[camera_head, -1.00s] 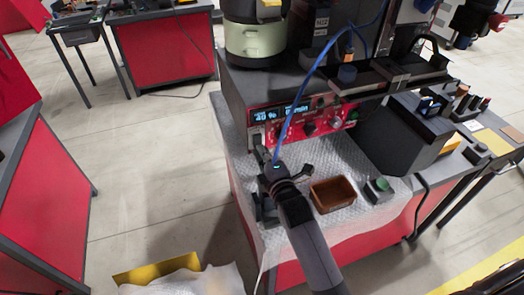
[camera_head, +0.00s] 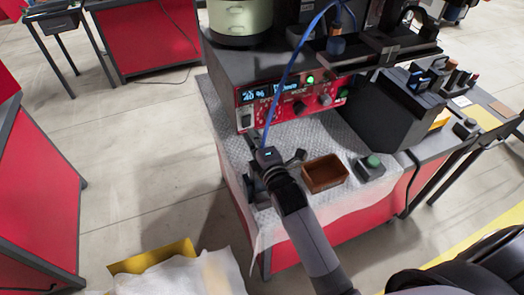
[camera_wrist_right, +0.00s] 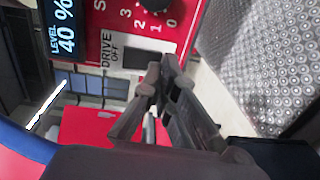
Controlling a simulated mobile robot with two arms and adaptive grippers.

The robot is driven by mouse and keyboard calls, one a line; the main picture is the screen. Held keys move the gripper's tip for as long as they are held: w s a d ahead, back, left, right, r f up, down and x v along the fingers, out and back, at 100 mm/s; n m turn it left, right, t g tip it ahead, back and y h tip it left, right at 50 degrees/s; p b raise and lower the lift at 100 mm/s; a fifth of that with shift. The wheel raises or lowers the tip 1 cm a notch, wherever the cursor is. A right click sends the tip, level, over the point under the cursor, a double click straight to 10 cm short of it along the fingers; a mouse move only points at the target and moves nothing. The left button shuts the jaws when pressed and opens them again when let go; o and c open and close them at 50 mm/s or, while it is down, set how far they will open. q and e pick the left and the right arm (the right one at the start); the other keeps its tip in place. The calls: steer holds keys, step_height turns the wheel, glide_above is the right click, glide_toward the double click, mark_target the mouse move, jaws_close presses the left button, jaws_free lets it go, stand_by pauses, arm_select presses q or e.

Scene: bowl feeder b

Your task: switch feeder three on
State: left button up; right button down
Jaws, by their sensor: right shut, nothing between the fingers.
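The feeder's red control panel (camera_head: 290,103) is on the front of the grey unit, with a lit display (camera_head: 258,95) and a bright green lamp (camera_head: 310,80). The right wrist view shows a dark rocker switch (camera_wrist_right: 138,60) beside the label "DRIVE OFF", and the display (camera_wrist_right: 64,28) reads "LEVEL 40 %". My right gripper (camera_head: 255,140) is shut and empty in front of the panel's lower left end. In the wrist view its fingertips (camera_wrist_right: 165,64) are close beside the switch; I cannot tell whether they touch it. My left gripper is not in view.
A brown tray (camera_head: 325,173) and a small box with a green button (camera_head: 371,164) stand on the bubble-textured mat (camera_head: 225,120) right of my gripper. A blue cable (camera_head: 290,65) hangs before the panel. Open floor lies to the left.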

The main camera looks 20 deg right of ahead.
steer(key=s, duration=1)
steer(key=shift+s+d+r, duration=0.1)
steer(key=shift+d+r, duration=0.05)
steer(key=shift+r, duration=0.25)
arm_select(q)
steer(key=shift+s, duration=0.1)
